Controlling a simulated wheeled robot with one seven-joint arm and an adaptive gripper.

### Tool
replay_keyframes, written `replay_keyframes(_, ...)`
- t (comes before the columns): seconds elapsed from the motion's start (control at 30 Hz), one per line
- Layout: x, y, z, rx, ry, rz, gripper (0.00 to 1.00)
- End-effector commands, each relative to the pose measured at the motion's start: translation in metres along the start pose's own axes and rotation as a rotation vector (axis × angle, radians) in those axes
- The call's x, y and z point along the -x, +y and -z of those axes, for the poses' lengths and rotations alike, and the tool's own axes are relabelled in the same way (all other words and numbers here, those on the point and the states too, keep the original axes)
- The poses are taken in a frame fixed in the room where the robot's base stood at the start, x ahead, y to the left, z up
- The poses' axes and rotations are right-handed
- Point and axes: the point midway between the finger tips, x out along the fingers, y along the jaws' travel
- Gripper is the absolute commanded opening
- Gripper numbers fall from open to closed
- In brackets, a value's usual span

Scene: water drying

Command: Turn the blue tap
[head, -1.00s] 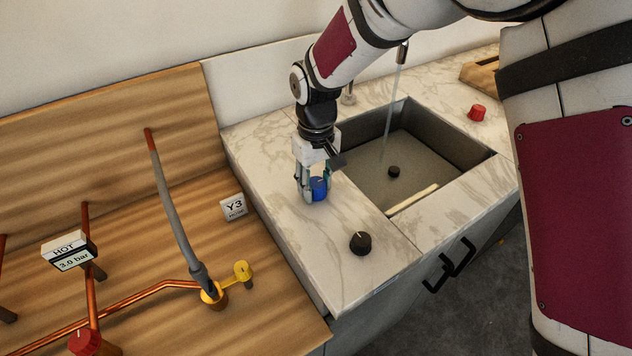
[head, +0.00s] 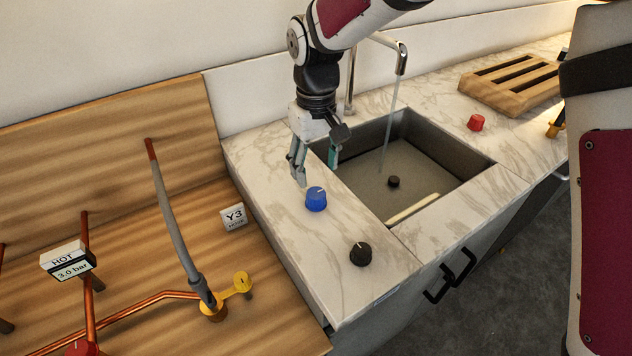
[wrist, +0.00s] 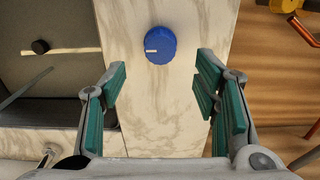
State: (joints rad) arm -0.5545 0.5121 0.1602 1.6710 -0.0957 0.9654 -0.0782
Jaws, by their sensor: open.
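The blue tap (head: 316,199) is a round knob with a pale pointer line, standing on the marble counter left of the sink. In the wrist view the blue tap (wrist: 160,45) lies ahead of the fingertips, roughly midway between them, with its pointer line toward the left of the picture. My gripper (head: 315,172) is open and empty, above and behind the tap in the head view, apart from it. Its teal finger pads show wide apart in the wrist view (wrist: 160,88).
A black knob (head: 360,253) stands in front of the blue tap, and a red knob (head: 476,122) beyond the sink (head: 440,155). Water runs from the faucet (head: 400,58). A wooden rack (head: 510,88) sits at the back right. A Y3 sign (head: 234,217) stands on the wooden board at left.

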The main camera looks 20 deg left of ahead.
Motion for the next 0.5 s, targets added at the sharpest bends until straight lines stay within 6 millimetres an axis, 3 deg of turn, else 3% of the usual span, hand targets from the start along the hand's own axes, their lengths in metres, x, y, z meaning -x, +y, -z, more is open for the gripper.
replay_keyframes(0.2,0.030,0.000,0.001,-0.001,0.002,0.000,0.56)
replay_keyframes(0.5,0.037,0.000,0.000,0.000,-0.001,0.001,0.56)
